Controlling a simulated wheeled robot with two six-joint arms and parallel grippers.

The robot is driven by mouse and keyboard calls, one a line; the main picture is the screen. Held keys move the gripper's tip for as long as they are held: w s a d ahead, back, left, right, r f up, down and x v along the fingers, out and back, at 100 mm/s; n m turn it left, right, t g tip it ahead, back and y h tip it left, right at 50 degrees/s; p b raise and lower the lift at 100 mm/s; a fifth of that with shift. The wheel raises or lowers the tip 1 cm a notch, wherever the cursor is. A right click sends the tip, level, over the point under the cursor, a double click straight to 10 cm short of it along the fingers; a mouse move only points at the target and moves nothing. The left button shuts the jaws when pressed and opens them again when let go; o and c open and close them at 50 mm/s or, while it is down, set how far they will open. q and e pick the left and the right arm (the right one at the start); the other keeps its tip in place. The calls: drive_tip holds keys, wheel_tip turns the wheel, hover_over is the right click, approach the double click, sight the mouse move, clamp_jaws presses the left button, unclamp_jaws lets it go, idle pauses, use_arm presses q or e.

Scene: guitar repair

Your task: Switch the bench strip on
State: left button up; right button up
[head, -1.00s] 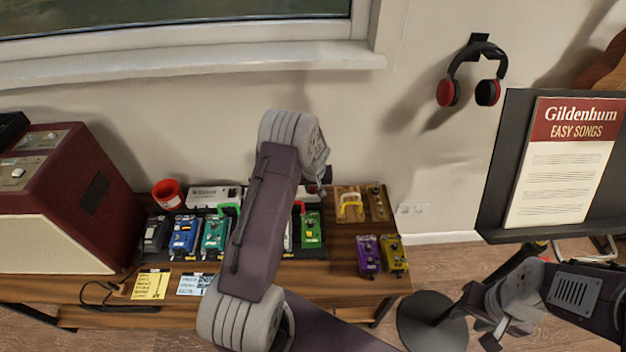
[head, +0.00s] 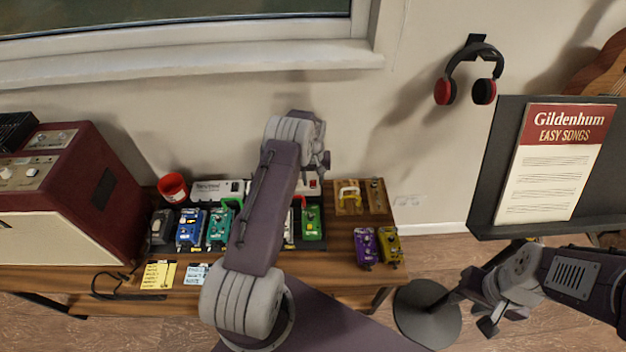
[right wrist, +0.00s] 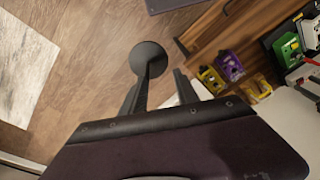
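A white strip (head: 212,188) lies along the back of the bench, behind the pedals. Its left part shows left of my left arm. Its right end, with a small red part, shows just right of the arm, and the middle is hidden. My left gripper (head: 323,163) is near that right end in the picture. Its fingers are too small and partly hidden, so I cannot tell their opening or any contact. My right gripper (head: 490,322) is low at the right, away from the bench. In the right wrist view its fingers (right wrist: 158,95) are apart and empty.
Pedals, including a blue one (head: 190,230), fill a board in front of the strip. A red cup (head: 172,188) and an amplifier (head: 95,190) stand left. Purple (head: 366,247) and yellow (head: 389,245) pedals sit right. A music stand (head: 484,190) is near my right arm.

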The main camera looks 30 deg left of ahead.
sight(313, 185)
use_arm(q)
wheel_tip(313, 185, up, 9)
drive_tip(key=shift+s+d+p, duration=0.15)
drive_tip(key=shift+s+p, duration=0.1)
drive_tip(key=shift+p, duration=0.15)
idle(0.4)
